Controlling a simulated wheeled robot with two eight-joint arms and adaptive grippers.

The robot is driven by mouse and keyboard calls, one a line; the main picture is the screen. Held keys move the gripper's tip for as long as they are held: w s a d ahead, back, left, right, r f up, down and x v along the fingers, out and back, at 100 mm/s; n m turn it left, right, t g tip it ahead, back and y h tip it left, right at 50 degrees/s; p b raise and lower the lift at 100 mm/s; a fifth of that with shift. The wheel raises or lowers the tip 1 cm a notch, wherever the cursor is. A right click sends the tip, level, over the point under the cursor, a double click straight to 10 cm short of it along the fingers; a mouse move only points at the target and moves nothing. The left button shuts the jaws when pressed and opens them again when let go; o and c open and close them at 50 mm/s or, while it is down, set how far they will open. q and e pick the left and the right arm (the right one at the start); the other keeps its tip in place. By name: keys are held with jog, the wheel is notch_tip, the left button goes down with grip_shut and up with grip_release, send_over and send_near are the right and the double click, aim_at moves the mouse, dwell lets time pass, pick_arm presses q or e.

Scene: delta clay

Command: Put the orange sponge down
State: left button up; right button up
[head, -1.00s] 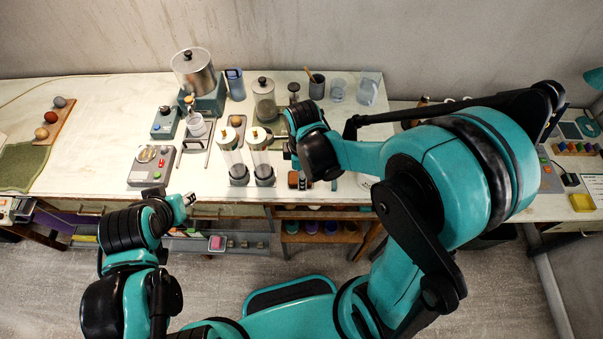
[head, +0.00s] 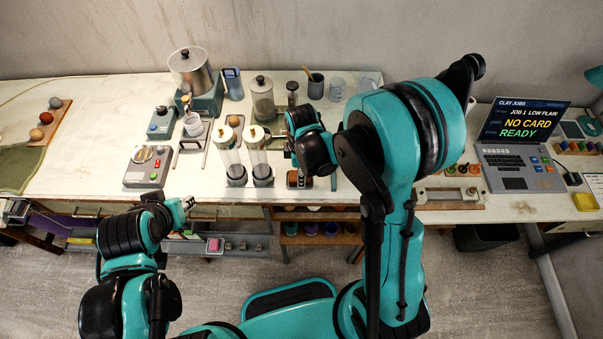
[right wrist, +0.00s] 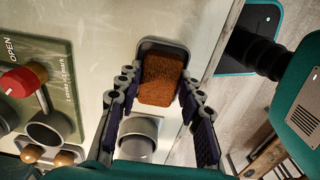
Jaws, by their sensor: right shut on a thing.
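The orange sponge (right wrist: 162,80) is a brown-orange block in the right wrist view, between the fingertips of my right gripper (right wrist: 158,76). The gripper is shut on it. The sponge is over or in a small grey tray (right wrist: 163,44); I cannot tell whether it touches the tray's bottom. In the head view the sponge (head: 293,180) shows just below my right wrist, near the table's front edge. My left gripper (head: 188,203) is in front of the table edge at the left; its jaw opening is too small to judge.
Two clear cylinders (head: 246,160) stand just left of my right gripper. A grey cup-like cylinder (right wrist: 138,137) is near the fingers. A green panel (right wrist: 45,70) with a red knob lies to the left. A laptop (head: 522,165) stands at the right.

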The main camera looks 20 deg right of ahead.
jog(key=o, duration=1.2)
jog(key=shift+f, duration=0.15)
jog(key=shift+r+p, duration=0.35)
jog(key=shift+r, duration=0.25)
notch_tip(320, 180, up, 10)
jog(key=p, duration=0.3)
jog(key=s+d+r+m+t, duration=0.4)
jog(key=s+r+m+t, duration=0.3)
jog(key=s+r+m, duration=0.3)
jog(key=m, duration=0.4)
jog(key=shift+m, duration=0.4)
jog(key=shift+d, duration=0.1)
